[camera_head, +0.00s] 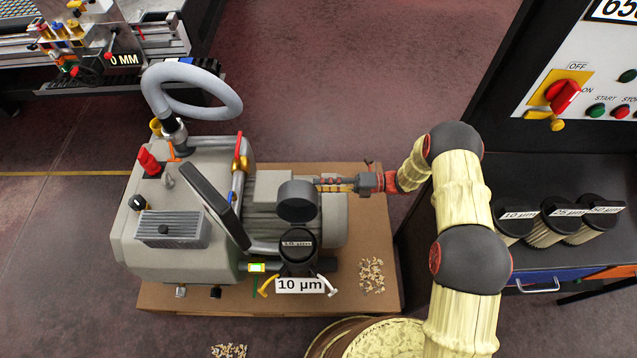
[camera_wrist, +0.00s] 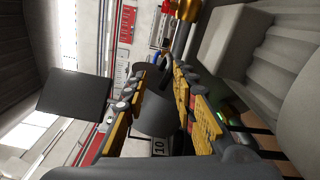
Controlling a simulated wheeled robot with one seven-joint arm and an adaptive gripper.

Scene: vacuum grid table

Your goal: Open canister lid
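The canister (camera_head: 298,268) stands at the pump's front right, with a 10 µm label below it. Its dark round lid (camera_head: 297,208) stands raised behind the mouth, and a black filter top marked 10 µm (camera_head: 296,244) shows in the opening. Latches hang out at both sides, one yellow (camera_head: 268,287). My gripper (camera_head: 320,184) is just behind and right of the lid in the head view, pointing left. In the wrist view its yellow fingers (camera_wrist: 158,95) are apart, with a dark rounded part, likely the lid (camera_wrist: 156,116), showing between them. I cannot tell whether they touch it.
The grey pump (camera_head: 190,260) sits on a brown base (camera_head: 370,225) with a tilted dark panel (camera_head: 215,205) left of the lid. Loose pellets (camera_head: 371,275) lie on the base. A woven basket (camera_head: 375,342) is in front.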

